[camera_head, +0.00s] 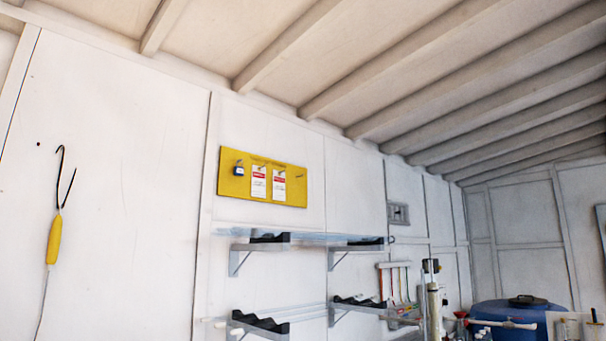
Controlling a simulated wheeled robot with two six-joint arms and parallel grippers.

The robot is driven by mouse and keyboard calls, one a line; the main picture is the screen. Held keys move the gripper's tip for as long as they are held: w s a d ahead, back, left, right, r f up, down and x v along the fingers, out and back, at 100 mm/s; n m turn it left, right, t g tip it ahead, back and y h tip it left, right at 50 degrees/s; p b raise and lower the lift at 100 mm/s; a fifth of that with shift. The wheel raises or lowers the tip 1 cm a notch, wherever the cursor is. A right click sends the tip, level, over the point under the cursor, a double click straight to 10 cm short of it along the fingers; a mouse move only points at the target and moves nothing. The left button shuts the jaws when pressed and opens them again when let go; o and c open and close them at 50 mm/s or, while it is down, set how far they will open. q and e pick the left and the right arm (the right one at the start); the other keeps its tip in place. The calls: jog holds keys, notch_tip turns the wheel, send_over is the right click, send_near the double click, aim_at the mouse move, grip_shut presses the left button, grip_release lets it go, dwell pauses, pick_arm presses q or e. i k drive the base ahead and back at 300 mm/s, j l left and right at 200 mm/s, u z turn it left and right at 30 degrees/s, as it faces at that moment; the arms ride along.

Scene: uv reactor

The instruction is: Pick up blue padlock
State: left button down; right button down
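A small blue padlock (239,168) hangs near the left end of a yellow board (233,190) on the white wall. Two red-and-white tags (258,182) hang on the board to the right of the padlock, and a small empty-looking hook (299,177) is near the board's right end. The padlock is small in the picture, so its fine details cannot be made out. Neither of my grippers shows in the head view.
Wall brackets with black supports (262,323) and a shelf (310,237) stick out below the board. A blue barrel (510,316) and pipework (435,305) stand at lower right. The floor is out of view.

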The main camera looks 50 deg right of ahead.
aim_at(237, 170)
jog(key=z, duration=1.35)
jog(key=i+l+u, duration=0.15)
jog(key=l, duration=0.2)
jog(key=i+l+u, duration=0.15)
jog(key=l, duration=0.2)
jog(key=i+l+u, duration=0.15)
jog(key=l, duration=0.2)
jog(key=l+u, duration=0.15)
jog(key=l, duration=0.2)
jog(key=i, duration=0.05)
